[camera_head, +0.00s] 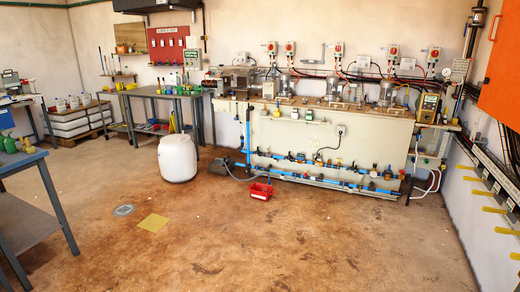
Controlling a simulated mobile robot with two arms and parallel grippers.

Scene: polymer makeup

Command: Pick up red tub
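A small red tub (261,190) sits on the brown floor in the middle of the room. It stands just in front of the long machine bench with blue pipes, to the right of a white drum. It looks open at the top; I cannot tell whether anything is inside. Neither of my grippers nor my arms shows in the head view.
A white drum (177,158) stands left of the tub. The long bench (310,132) with blue pipes (300,174) lies behind it. A grey-blue table (32,160) is at the left edge. A yellow square (153,223) and drain (123,210) mark the floor. The front floor is clear.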

